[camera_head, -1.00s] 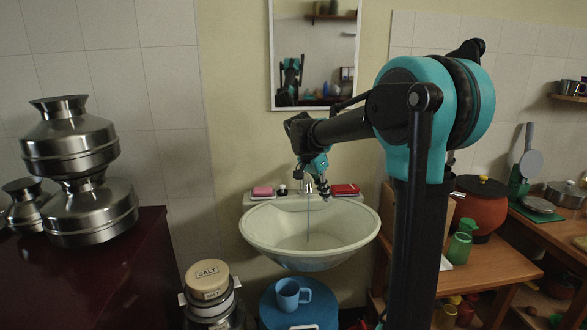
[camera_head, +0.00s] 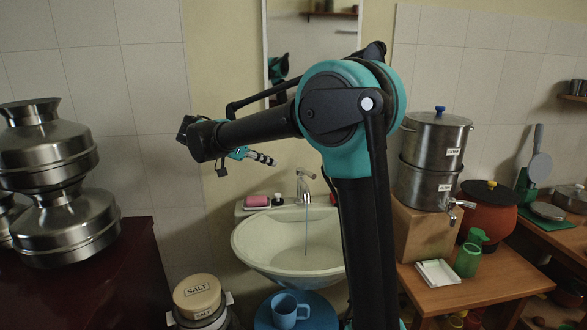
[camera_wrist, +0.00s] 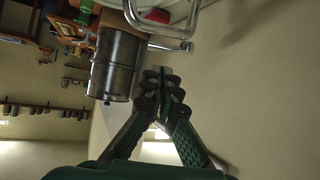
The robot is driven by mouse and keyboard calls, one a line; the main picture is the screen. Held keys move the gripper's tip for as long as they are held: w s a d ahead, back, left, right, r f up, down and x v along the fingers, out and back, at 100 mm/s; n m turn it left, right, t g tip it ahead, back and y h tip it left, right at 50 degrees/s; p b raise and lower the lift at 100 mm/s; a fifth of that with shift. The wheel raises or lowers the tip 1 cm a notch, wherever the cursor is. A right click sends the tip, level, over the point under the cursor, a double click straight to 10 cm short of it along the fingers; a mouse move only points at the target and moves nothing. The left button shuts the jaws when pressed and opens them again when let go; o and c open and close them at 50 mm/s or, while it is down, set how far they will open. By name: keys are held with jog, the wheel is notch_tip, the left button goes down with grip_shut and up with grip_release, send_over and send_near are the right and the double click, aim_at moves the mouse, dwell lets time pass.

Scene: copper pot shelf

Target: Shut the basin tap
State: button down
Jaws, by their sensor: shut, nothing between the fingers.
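The basin tap (camera_head: 304,187) is a chrome tap at the back of the pale basin (camera_head: 250,245). A thin bluish stream of water (camera_head: 307,228) runs from its spout into the bowl. My gripper (camera_head: 268,160) is to the left of the tap and higher in the head view, apart from it, with its fingers shut and empty. In the wrist view, my closed fingertips (camera_wrist: 162,92) point toward a chrome fitting (camera_wrist: 165,22) that looks like the tap, with a gap between them.
A pink soap (camera_head: 256,200) and a small dark bottle (camera_head: 277,199) sit on the basin's back ledge. A steel water filter (camera_head: 428,160) stands on a wooden block to the right. Stacked steel pots (camera_head: 65,225) stand left. A blue mug (camera_head: 288,309) is below the basin.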

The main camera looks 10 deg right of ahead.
send_near(307, 174)
jog(key=x, duration=0.7)
dwell(0.4)
